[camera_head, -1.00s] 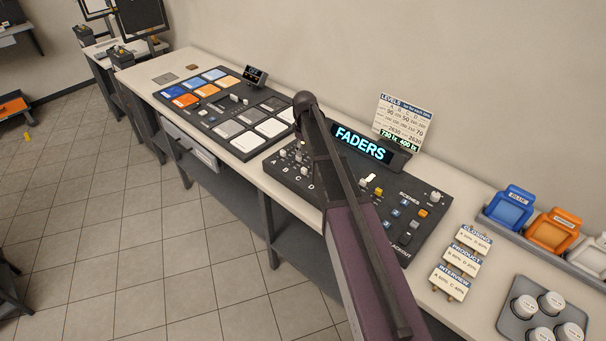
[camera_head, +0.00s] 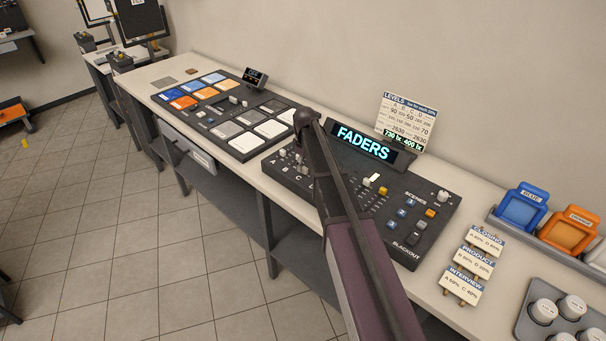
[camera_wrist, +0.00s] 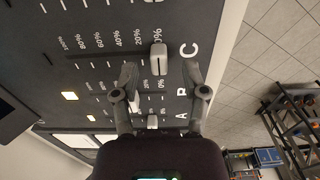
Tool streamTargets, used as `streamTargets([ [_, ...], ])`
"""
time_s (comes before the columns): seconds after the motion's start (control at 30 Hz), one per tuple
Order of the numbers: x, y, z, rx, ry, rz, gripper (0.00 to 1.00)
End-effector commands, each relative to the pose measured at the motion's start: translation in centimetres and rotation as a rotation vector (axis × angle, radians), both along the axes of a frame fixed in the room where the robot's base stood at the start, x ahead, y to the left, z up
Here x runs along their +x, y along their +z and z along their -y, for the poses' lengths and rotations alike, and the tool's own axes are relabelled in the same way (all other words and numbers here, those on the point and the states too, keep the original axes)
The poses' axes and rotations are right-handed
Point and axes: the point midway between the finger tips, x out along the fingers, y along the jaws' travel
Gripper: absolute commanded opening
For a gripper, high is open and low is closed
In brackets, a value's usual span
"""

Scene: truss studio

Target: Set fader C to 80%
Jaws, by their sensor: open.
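The fader console (camera_head: 405,255) is a dark panel with a lit FADERS screen (camera_head: 363,142). In the wrist view the fader C cap (camera_wrist: 158,57) is a light grey block beside the large letter C, near the 0% end of its printed scale. My gripper (camera_wrist: 160,74) is open, with one finger on either side of the fader C line. The cap lies at or just beyond the fingertips, with no clear contact. The fader A cap (camera_wrist: 152,121) shows lower, between the fingers. In the head view my arm covers part of the console and my gripper is not visible.
A levels card (camera_head: 408,118) stands behind the console. Cue cards (camera_head: 463,287), blue and orange trays (camera_head: 521,207) and white round caps (camera_head: 543,311) lie to the right. A pad panel (camera_head: 230,112) sits to the left. Open floor (camera_head: 120,240) lies in front of the desk.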

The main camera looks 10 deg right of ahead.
Motion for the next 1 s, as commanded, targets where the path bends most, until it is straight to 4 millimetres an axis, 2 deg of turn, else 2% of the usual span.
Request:
streamTargets([
  [0.03, 0.0, -0.8, 0.0, 0.0, 0.0, 0.0, 0.57],
  [0.3, 0.0, -1.9, 0.1, 0.0, -0.001, 0.0, 0.57],
  [0.73, 0.0, -2.0, 0.1, 0.0, -0.002, 0.0, 0.57],
  [0.77, 0.0, -2.0, 0.1, 0.0, -0.002, 0.0, 0.54],
  [0.93, 0.0, -2.0, 0.2, 0.0, -0.002, 0.0, 0.04],
  [1.0, 0.0, -2.0, 0.2, 0.0, -0.002, 0.0, 0.0],
])
